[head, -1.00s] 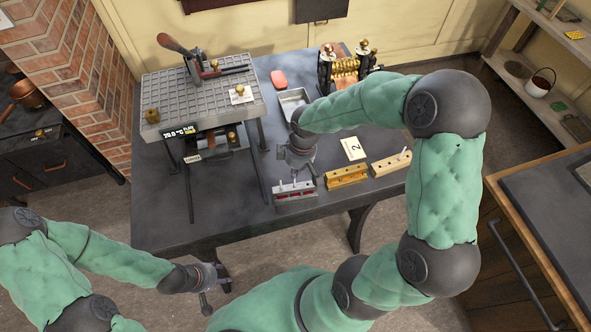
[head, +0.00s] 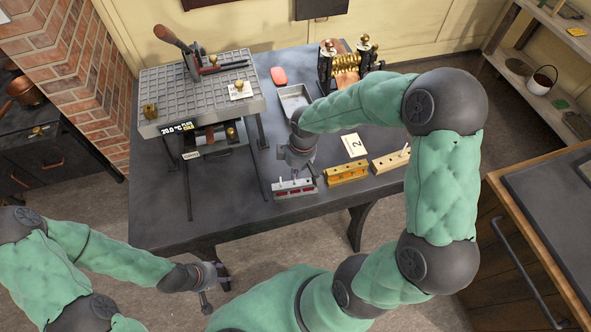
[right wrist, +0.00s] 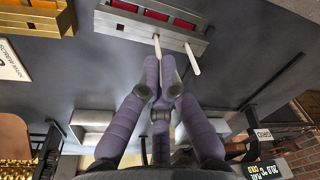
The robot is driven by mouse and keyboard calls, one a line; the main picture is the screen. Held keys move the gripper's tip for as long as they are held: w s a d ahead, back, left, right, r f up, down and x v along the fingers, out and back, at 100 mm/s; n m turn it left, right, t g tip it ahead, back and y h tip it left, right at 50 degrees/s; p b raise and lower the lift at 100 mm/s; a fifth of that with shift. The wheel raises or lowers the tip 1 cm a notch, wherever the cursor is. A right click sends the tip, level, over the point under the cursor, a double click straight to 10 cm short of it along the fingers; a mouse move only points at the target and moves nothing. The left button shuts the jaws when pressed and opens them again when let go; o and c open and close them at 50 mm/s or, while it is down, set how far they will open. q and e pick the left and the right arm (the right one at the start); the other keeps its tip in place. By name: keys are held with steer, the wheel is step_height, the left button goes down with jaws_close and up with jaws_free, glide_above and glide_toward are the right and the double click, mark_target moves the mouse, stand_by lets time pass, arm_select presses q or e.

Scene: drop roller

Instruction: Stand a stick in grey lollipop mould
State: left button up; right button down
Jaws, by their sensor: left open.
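The grey lollipop mould (head: 294,189) lies near the table's front edge, with red fillings in its cavities. It spans the top of the right wrist view (right wrist: 140,27). One white stick (right wrist: 192,60) stands at the mould, clear of my fingers. My right gripper (right wrist: 166,62) is shut on another white stick (right wrist: 157,44), whose end reaches the mould's edge. I cannot tell whether that end is inside a cavity. In the head view my right gripper (head: 297,166) is just above and behind the mould. My left gripper (head: 216,291) is open and empty, in front of the table.
A yellow mould (head: 346,175) and a pale gold mould (head: 391,161) with a stick lie to the right. A card marked 2 (head: 354,145), metal tray (head: 293,101) and brass roller machine (head: 346,75) stand behind. A raised gridded stand (head: 200,95) occupies the left.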

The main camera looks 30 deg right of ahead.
steer(key=shift+f+b, duration=0.9)
steer(key=shift+f, duration=0.35)
steer(key=c, duration=1.4)
jaws_free()
steer(key=shift+o, duration=0.2)
steer(key=o, duration=0.3)
steer(key=shift+r+p, duration=0.8)
steer(key=shift+r, duration=0.2)
steer(key=shift+r+p, duration=0.85)
steer(key=shift+r, duration=0.15)
